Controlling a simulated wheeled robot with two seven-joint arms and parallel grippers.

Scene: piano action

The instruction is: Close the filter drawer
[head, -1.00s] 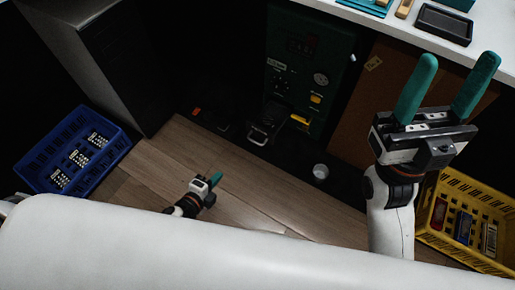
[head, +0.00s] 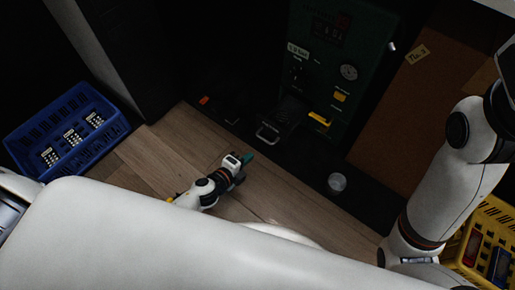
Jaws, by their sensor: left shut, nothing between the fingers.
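A dark green machine (head: 330,65) stands at the back with a label, a gauge and a yellow-marked control. Low in front of it is a dark drawer with a pale metal handle (head: 267,133); it seems to stick out from the machine, but the dark hides how far. My left gripper (head: 247,158) is small and low over the wooden floor, in front of and slightly left of the handle, apart from it. Its teal fingers are together and empty. My right arm rises at the right; its gripper is out of the picture.
A blue crate (head: 113,120) with several small items stands at the left. A yellow crate (head: 500,212) is at the lower right, partly behind my right arm. A small pale cup (head: 337,183) sits on the dark base. A brown board (head: 410,120) stands right of the machine.

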